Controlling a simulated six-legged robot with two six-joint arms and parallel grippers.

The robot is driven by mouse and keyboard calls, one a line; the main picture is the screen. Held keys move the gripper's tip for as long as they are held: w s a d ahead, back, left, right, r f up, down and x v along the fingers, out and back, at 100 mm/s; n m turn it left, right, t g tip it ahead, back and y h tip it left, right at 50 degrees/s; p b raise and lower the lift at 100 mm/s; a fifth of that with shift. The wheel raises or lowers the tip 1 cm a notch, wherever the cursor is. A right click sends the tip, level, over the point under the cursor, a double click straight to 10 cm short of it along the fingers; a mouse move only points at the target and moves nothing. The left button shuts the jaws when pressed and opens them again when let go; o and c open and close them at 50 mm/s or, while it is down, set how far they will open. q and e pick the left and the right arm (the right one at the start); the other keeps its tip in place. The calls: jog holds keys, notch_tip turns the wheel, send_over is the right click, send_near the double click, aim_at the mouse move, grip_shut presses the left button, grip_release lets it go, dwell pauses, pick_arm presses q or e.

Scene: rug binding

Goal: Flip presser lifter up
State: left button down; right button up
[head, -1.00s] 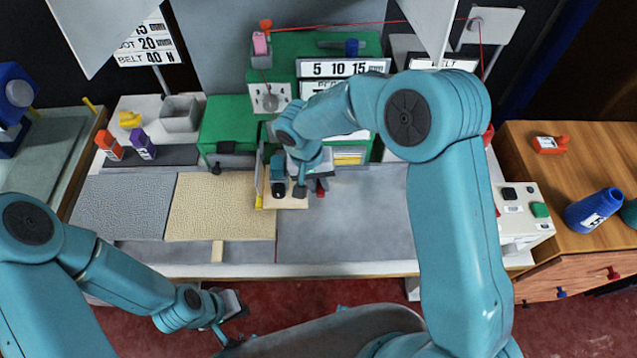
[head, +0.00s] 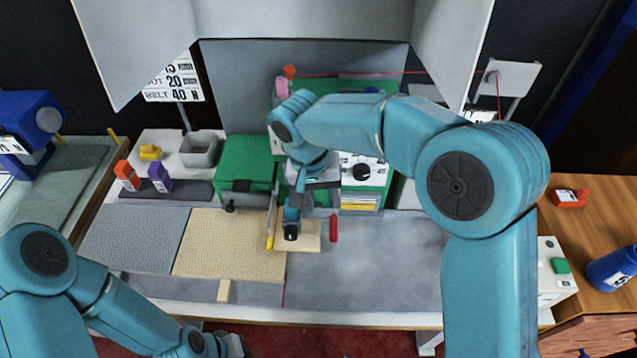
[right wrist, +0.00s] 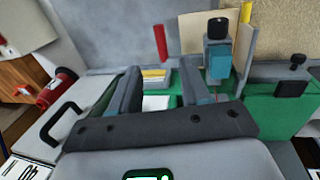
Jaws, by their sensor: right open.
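The red lever (head: 333,228), which looks like the presser lifter, stands by the right side of the pale plate (head: 311,242) on the green machine (head: 247,160). It also shows as a red bar in the right wrist view (right wrist: 160,43). A teal block with a black end (head: 291,222) sits on the plate left of the lever. My right gripper (head: 315,180) is over the machine, behind the lever. In the right wrist view its fingers (right wrist: 159,78) are spread and empty, apart from the lever. My left gripper (head: 234,345) is cut off at the bottom edge.
A grey mat (head: 137,238) and a beige mat (head: 232,248) lie on the table to the left. Orange and purple spools (head: 159,176) stand behind them. The grey table surface (head: 375,260) right of the lever is clear. A wooden cabinet (head: 602,215) is at far right.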

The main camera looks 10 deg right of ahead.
jog(key=r, duration=0.3)
jog(key=a+r, duration=0.1)
jog(key=r, duration=0.1)
jog(key=shift+r, duration=0.1)
dwell(0.4)
